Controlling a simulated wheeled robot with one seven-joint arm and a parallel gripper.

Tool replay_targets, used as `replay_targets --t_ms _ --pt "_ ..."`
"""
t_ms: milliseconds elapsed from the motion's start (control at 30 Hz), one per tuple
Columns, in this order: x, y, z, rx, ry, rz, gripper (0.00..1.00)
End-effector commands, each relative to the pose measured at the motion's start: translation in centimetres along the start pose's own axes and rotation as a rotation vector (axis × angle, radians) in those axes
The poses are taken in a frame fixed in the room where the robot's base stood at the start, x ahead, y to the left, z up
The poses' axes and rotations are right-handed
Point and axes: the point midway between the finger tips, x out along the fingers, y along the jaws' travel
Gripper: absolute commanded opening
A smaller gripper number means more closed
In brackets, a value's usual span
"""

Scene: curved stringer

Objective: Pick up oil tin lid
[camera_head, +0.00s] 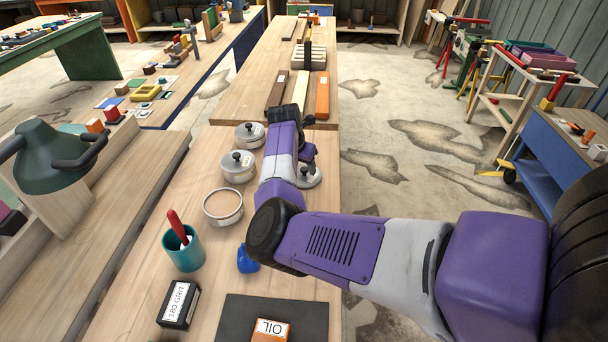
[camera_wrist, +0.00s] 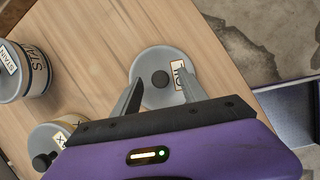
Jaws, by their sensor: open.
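The oil tin lid (camera_wrist: 148,62) is a round grey disc with a black knob and a white label. In the wrist view my gripper (camera_wrist: 159,76) is open. Its two fingers are on either side of the knob, apart from it, and the right finger covers part of the label, whose letters look like OIL. In the head view the lid (camera_head: 311,181) shows at the right table edge, partly hidden by my gripper (camera_head: 301,160). I cannot tell how high the fingers are over the lid.
A stain tin (camera_wrist: 22,72) and another lidded tin (camera_wrist: 50,135) stand to the left. An open tin (camera_head: 223,207), a teal cup (camera_head: 184,252) and a dark grit box (camera_head: 179,304) are nearer. An orange OIL box (camera_head: 270,331) lies on a dark mat (camera_head: 312,318). Long wooden pieces (camera_head: 300,90) lie farther back.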

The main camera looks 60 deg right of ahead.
Motion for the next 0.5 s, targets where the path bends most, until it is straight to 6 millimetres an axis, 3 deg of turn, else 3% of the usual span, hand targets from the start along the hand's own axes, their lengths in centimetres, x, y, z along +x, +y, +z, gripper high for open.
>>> replay_targets --t_ms 300,500 --pt "0.52 0.02 0.0 0.0 -0.001 0.001 0.48" --pt "0.51 0.01 -0.01 0.0 -0.001 0.001 0.09"
